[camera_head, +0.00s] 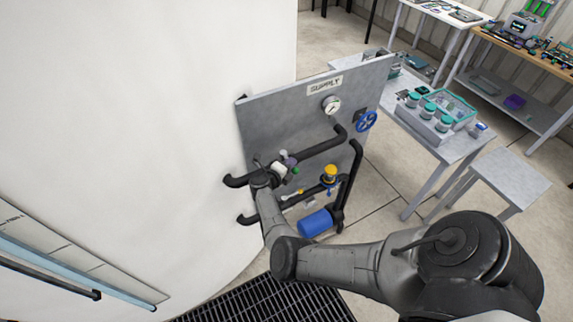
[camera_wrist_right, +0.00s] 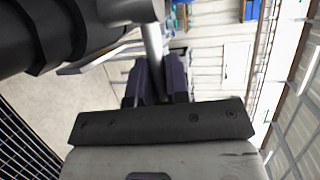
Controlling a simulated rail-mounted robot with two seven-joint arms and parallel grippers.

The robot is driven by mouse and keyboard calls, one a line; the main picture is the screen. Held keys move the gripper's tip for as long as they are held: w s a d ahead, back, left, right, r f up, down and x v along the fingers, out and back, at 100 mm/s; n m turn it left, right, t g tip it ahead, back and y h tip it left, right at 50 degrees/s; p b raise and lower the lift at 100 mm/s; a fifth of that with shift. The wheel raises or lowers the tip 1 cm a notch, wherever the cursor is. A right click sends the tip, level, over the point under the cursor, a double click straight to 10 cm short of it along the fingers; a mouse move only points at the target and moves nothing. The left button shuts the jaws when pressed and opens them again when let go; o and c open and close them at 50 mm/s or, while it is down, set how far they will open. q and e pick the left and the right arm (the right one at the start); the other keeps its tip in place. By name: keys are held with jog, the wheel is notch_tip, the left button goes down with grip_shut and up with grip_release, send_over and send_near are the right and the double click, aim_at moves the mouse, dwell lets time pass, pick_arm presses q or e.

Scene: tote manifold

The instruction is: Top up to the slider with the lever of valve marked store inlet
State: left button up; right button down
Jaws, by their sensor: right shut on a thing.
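My right gripper (camera_head: 289,161) is at the upper black pipe on the grey panel (camera_head: 275,115), beside the white tank (camera_head: 150,90). In the right wrist view its dark fingers (camera_wrist_right: 160,80) are closed around a grey metal bar (camera_wrist_right: 153,50), which looks like a valve lever. The wrist hides most of that valve in the head view, and I cannot read a store inlet label. A gauge strip with a pale blue band (camera_head: 80,268) runs along the tank at lower left; I cannot make out a slider on it. My left gripper is out of view.
The panel carries a "SUPPLY" sign (camera_head: 325,84), a dial gauge (camera_head: 331,104), a blue handwheel (camera_head: 366,121), a yellow-topped fitting (camera_head: 330,174) and a blue cylinder (camera_head: 316,222). A table (camera_head: 455,150) with jars stands to the right. A dark floor grate (camera_head: 265,301) lies below.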

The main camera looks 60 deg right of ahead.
jog(key=shift+s+d+r, duration=0.1)
jog(key=shift+s+r, duration=0.05)
jog(key=shift+r, duration=0.15)
jog(key=c, duration=1.5)
grip_release()
jog(key=o, duration=0.4)
jog(key=shift+s+f, duration=0.25)
jog(key=shift+f, duration=0.05)
jog(key=shift+w+a, duration=0.15)
jog(key=shift+a, duration=0.15)
jog(key=shift+p+v, duration=0.7)
jog(key=shift+v, duration=6.1)
jog(key=shift+c, duration=0.4)
